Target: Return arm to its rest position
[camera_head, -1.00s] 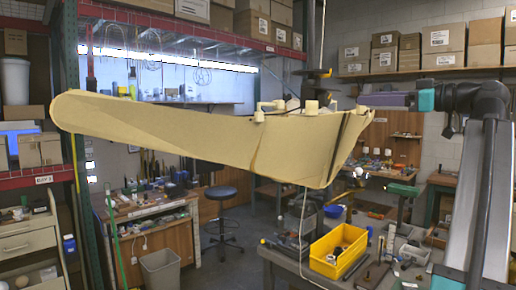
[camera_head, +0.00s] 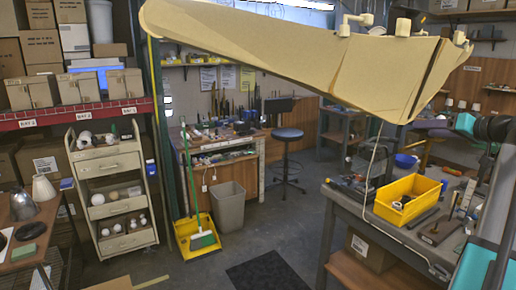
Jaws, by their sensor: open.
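My arm shows only in part at the right edge, as dark and teal links with a grey length between them. My gripper is out of view. Whether it holds anything does not show.
A large tan hanging body (camera_head: 290,45) with pale knobs crosses the upper view. At right is a workbench (camera_head: 350,205) with a yellow bin (camera_head: 407,200) and tools. A cart (camera_head: 108,165) holds white bulbs. A grey waste bin (camera_head: 228,205) and stool (camera_head: 287,135) stand behind open floor.

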